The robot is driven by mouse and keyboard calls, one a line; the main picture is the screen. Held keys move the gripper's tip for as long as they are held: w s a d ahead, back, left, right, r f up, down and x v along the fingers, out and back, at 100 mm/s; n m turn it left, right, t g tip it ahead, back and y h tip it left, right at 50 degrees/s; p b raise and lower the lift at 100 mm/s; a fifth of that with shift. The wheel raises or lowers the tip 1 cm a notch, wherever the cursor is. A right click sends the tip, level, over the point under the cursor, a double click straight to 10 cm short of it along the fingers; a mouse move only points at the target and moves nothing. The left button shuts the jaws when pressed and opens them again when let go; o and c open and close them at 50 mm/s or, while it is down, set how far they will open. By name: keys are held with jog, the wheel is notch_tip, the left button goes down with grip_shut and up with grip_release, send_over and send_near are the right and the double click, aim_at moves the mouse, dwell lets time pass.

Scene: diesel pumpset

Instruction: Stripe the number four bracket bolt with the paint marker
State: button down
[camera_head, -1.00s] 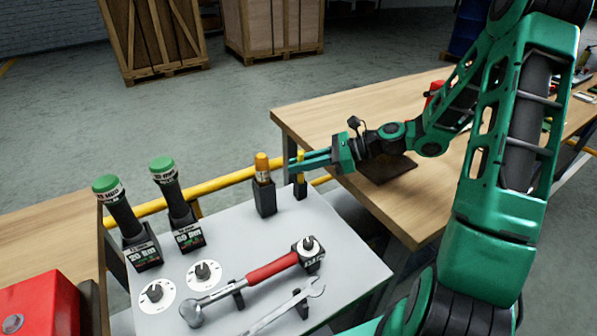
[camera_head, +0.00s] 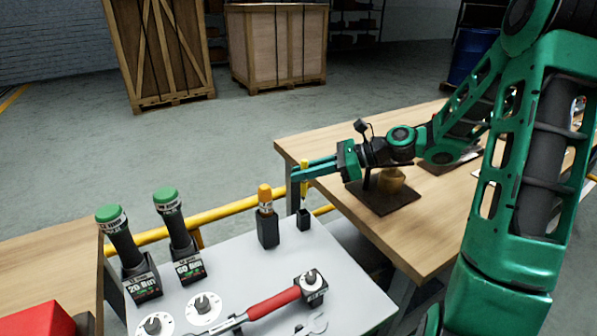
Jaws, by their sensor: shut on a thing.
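A slim yellow paint marker (camera_head: 304,182) stands upright between the fingertips of my gripper (camera_head: 299,172), which is shut on it. My arm reaches in from the right, with the fingers pointing left. The marker's dark lower end is above or just in the mouth of a small black holder (camera_head: 304,221) at the far right corner of the grey tray table; I cannot tell whether it is fully clear. The number four bracket bolt and the pumpset are not in view.
An orange-capped bottle (camera_head: 265,194) stands in a black holder close left of the marker. Two green-capped torque tools (camera_head: 170,205) and a red-handled wrench (camera_head: 272,302) occupy the grey table (camera_head: 235,258). A wooden bench (camera_head: 420,235) lies under my arm, with a brown object (camera_head: 391,182) on it.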

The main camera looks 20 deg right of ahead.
jog(key=w+d+f+m+t+h, duration=0.6)
jog(key=w+m+t+h, duration=0.1)
jog(key=w+m+h, duration=0.1)
jog(key=shift+w+f+m, duration=0.15)
jog(key=shift+w+m, duration=0.45)
jog(key=shift+m, duration=0.2)
